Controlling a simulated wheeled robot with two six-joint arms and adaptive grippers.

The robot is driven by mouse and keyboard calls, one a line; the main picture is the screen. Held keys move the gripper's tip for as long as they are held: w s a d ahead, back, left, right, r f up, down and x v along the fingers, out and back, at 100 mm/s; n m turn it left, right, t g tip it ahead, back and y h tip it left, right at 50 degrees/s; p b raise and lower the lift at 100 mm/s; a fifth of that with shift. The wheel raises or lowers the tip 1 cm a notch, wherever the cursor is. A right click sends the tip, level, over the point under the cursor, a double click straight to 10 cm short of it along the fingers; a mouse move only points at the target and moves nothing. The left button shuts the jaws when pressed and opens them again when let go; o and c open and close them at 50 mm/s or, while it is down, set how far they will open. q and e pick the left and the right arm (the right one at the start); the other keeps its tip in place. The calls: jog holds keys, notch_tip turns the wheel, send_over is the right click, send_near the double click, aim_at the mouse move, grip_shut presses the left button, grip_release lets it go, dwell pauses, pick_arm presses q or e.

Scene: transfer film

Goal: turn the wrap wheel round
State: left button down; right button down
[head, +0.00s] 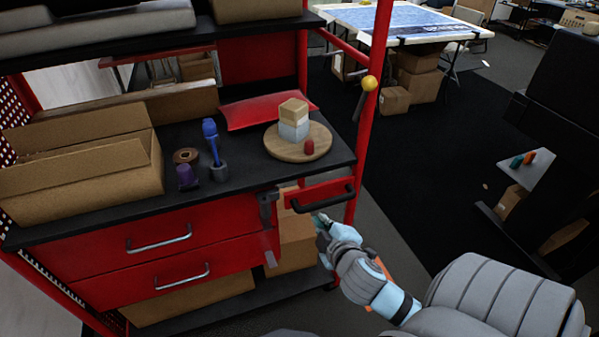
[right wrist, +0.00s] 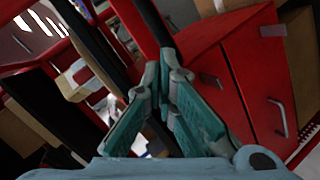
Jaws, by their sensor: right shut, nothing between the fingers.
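The wrap wheel looks to be the round wooden disc (head: 277,147) lying flat on the black top of the red workbench, near its right end. A small stack of a white block (head: 293,131) and a tan block (head: 293,111) stands on it. A red peg (head: 309,147) stands near its front right edge. My right gripper (head: 318,217) is below the bench top, close to the small red panel with a black handle, and apart from the disc. In the right wrist view its teal fingers (right wrist: 164,72) meet at the tips with nothing between them. My left gripper does not show.
A red post with a yellow ball (head: 369,83) rises right of the disc. A black handle (head: 323,201) juts out below the bench edge. A blue tool (head: 211,140), a tape roll (head: 186,156) and an open cardboard box (head: 80,175) stand left of the disc. A red cushion-like pack (head: 265,111) lies behind.

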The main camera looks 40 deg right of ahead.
jog(key=w+r+n+t+y, duration=0.3)
jog(key=w+r+n+t, duration=0.3)
jog(key=w+r+n, duration=0.3)
jog(key=w, duration=0.2)
jog(key=w+d+p, duration=0.1)
jog(key=w, duration=0.2)
jog(key=w+d+p, duration=0.1)
jog(key=w, duration=0.2)
jog(key=shift+w+r, duration=0.2)
jog(key=shift+r, duration=0.05)
jog(key=shift+s+d+f+b, duration=0.2)
jog(key=shift+s+d+b, duration=0.55)
jog(key=shift+d, duration=0.3)
jog(key=shift+s+d+r, duration=0.15)
jog(key=shift+s+d, duration=0.2)
jog(key=shift+d, duration=0.15)
jog(key=shift+w, duration=0.1)
